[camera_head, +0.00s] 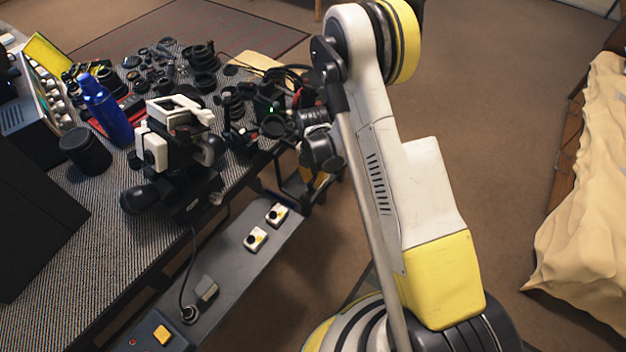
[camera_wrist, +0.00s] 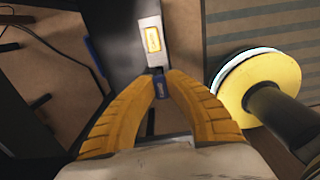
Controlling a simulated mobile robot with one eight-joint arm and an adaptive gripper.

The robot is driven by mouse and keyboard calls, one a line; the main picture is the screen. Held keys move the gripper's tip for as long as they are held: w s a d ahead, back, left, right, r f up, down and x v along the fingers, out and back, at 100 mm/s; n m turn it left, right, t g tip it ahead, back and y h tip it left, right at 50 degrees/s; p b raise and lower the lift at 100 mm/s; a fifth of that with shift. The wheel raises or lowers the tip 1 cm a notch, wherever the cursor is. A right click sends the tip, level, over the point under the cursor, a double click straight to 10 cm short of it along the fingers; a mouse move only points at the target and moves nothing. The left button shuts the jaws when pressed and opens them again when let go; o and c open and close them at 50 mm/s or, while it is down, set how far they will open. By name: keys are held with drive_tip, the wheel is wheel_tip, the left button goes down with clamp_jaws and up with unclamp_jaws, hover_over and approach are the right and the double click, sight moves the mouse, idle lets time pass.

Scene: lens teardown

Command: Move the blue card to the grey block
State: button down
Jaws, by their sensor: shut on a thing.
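My gripper (camera_wrist: 161,87) has two yellow-orange ribbed fingers, closed together at their tips. A small blue card (camera_wrist: 160,88) is held between the fingertips, its dark blue edges showing. A pale grey block (camera_wrist: 152,38) with a bright yellow rectangle on its face lies just beyond the fingertips in the wrist view. The card's far end is close to the block's near end; whether they touch I cannot tell. In the head view my arm and the table clutter hide most of the gripper, and the card cannot be made out.
A low dark grey shelf (camera_head: 232,262) beside the table carries white switch boxes (camera_head: 256,238), a grey fitting (camera_head: 206,289) and a yellow button (camera_head: 162,334). The table (camera_head: 75,275) holds a white-and-black device (camera_head: 180,140), a blue bottle (camera_head: 105,108) and many lens parts.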

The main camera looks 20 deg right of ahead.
drive_tip(key=shift+f, duration=0.15)
idle(0.5)
drive_tip(key=shift+f, duration=0.55)
drive_tip(key=shift+f, duration=0.2)
idle(0.3)
drive_tip(key=shift+f, duration=0.4)
drive_tip(key=shift+f, duration=0.4)
idle(0.6)
drive_tip(key=c, duration=1.4)
unclamp_jaws()
